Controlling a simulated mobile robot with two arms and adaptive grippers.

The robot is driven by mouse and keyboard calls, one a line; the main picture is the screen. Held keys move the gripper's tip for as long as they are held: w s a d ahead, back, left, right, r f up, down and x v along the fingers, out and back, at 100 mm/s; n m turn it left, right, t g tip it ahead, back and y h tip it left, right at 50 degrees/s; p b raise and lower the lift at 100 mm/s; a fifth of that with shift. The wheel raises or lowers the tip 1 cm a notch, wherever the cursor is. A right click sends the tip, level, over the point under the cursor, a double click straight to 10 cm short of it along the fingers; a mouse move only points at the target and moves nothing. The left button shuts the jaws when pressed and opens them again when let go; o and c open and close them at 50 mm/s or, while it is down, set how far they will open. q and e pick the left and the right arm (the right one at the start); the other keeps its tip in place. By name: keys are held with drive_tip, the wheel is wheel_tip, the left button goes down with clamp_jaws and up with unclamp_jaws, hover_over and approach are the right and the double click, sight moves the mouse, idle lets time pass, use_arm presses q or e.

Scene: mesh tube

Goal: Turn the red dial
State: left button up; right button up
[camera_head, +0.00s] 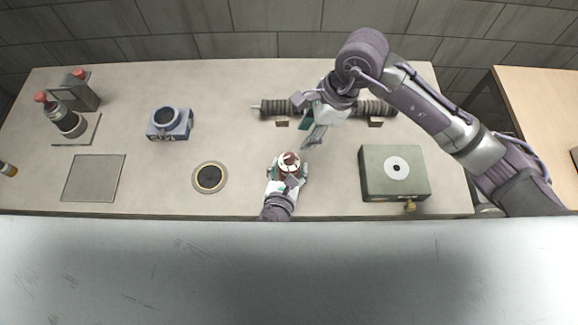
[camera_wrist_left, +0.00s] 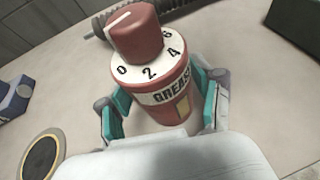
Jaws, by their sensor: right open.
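The red dial (camera_wrist_left: 136,36) sits on top of a red can labelled GREASE (camera_wrist_left: 165,98). A white ring with the numbers 0, 2, 4 and 6 surrounds the dial, and a white line crosses its top. In the head view the dial (camera_head: 290,158) is at the front middle of the table. My left gripper (camera_wrist_left: 160,108) has its teal pads against both sides of the can, below the dial. My right gripper (camera_head: 312,132) is open and empty, above and behind the can, apart from the dial.
A ribbed mesh tube (camera_head: 350,107) lies on supports behind the can. A green box with a white disc (camera_head: 393,188) stands right. A round dark-centred pad (camera_head: 210,190) and a blue device (camera_head: 169,133) are left.

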use_arm(q)
drive_tip(key=c, duration=0.8)
use_arm(e)
drive_tip(key=shift+o, duration=1.3)
drive_tip(key=m+g+y, duration=0.4)
drive_tip(key=m+y, duration=0.5)
drive_tip(key=m, duration=2.4)
approach(293, 155)
drive_tip(key=shift+h, duration=0.3)
drive_tip(key=x, duration=1.1)
drive_tip(key=shift+a+r, duration=0.15)
drive_tip(key=shift+r, duration=0.1)
drive_tip(key=shift+c, duration=0.3)
